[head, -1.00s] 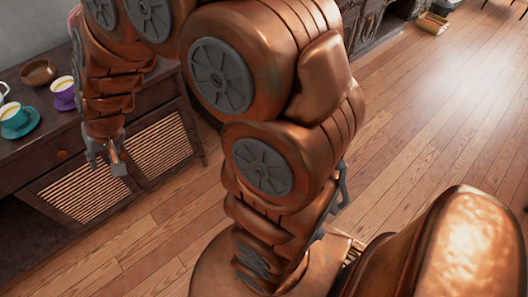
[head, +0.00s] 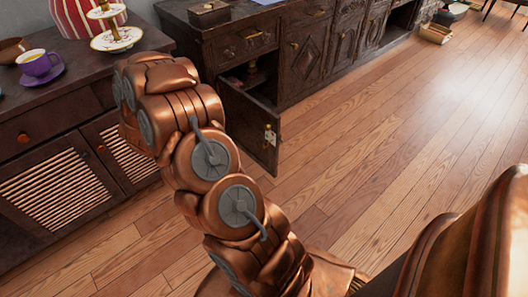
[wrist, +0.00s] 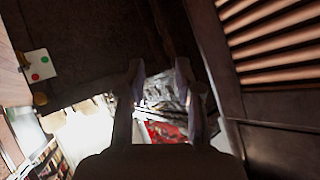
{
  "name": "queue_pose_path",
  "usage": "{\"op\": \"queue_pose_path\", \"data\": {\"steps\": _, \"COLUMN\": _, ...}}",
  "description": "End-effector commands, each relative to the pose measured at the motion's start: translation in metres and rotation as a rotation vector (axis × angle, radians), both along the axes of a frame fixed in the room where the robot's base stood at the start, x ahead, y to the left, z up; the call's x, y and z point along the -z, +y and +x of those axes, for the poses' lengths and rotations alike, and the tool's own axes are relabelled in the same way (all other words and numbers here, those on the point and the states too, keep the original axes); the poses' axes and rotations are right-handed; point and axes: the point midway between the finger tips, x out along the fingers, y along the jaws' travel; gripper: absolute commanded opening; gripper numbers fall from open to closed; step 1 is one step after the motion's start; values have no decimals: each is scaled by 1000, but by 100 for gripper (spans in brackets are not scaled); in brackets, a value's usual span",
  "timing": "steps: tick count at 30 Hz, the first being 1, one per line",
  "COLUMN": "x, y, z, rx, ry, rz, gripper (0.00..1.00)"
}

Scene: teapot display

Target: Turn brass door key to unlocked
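A dark cabinet door (head: 250,125) stands open in the head view. It carries a small white plate (head: 270,136) and a tiny brass piece (head: 268,127), which may be the key. In the head view my arm hides the gripper.
A sideboard with a slatted door (head: 60,190) stands at the left, bearing a purple cup (head: 40,64) and a tiered stand (head: 117,32). A carved cabinet (head: 330,50) stands behind the open door. The wooden floor (head: 390,130) at the right is clear.

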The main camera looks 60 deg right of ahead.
Motion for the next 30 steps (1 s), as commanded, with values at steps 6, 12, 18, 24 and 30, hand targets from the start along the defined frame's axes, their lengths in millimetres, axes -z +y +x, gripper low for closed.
{"op": "queue_pose_path", "data": {"steps": 6, "x": 87, "y": -74, "z": -82, "rx": 277, "ry": 108, "rz": -237, "gripper": 34}}
{"op": "queue_pose_path", "data": {"steps": 12, "x": 119, "y": -112, "z": -156, "rx": 467, "ry": 220, "rz": -461, "gripper": 34}}
{"op": "queue_pose_path", "data": {"steps": 18, "x": 126, "y": -123, "z": -197, "rx": 559, "ry": 296, "rz": -591, "gripper": 34}}
{"op": "queue_pose_path", "data": {"steps": 24, "x": 125, "y": -129, "z": -207, "rx": 581, "ry": 314, "rz": -624, "gripper": 34}}
{"op": "queue_pose_path", "data": {"steps": 30, "x": 125, "y": -147, "z": -212, "rx": 582, "ry": 313, "rz": -621, "gripper": 34}}
